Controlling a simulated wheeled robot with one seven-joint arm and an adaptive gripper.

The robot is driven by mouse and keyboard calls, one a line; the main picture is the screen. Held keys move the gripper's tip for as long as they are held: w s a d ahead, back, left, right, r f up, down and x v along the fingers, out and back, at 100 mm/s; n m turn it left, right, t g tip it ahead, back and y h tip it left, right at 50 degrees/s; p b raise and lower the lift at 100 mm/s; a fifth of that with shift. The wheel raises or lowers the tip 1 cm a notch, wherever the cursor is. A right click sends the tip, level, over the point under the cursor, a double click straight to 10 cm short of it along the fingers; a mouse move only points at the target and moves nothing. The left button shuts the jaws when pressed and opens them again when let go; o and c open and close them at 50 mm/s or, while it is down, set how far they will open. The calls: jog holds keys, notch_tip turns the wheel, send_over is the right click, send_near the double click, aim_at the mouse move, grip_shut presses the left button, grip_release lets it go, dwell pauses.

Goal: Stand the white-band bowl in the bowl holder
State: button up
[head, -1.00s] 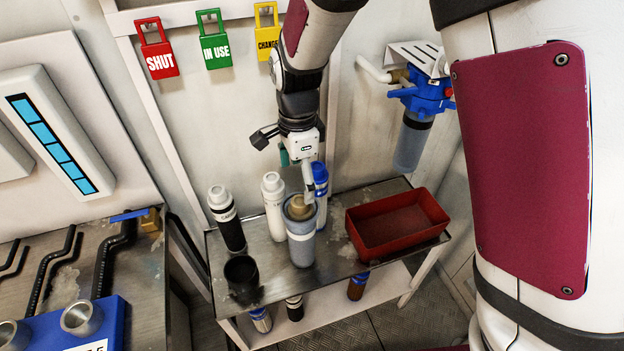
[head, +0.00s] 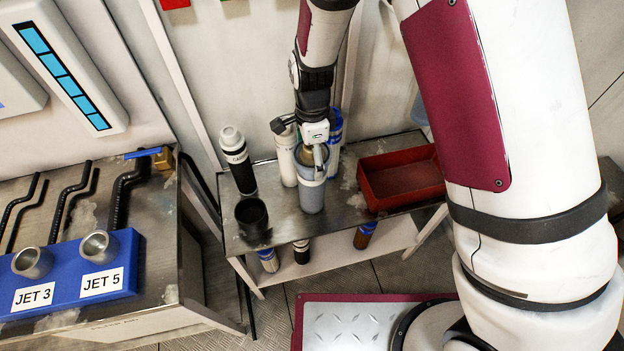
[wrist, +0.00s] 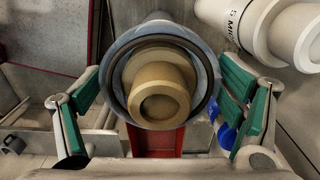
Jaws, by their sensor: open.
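A grey-blue cylindrical bowl (head: 312,195) stands upright on the metal table, with a tan cartridge (head: 306,156) inside it. I take it for the white-band bowl, but its band is not clear now. In the wrist view I look down on the bowl's round rim (wrist: 121,95) and the cartridge (wrist: 158,98). My gripper (head: 319,158) is open just above the bowl. Its green-padded fingers (wrist: 155,108) are on either side of the bowl, with gaps to the rim. A black open cup (head: 252,218) stands at the table's left front; it may be the bowl holder.
A red tray (head: 402,205) lies right of the bowl. White cartridges (head: 286,160) and a blue-topped one (head: 335,128) stand close behind it. A black-and-white cartridge (head: 239,172) stands left. A blue rack (head: 70,285) is on the left bench.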

notch_tip(320, 180, down, 3)
jog(key=shift+f, duration=0.15)
jog(key=c, duration=1.8)
jog(key=shift+r, duration=0.2)
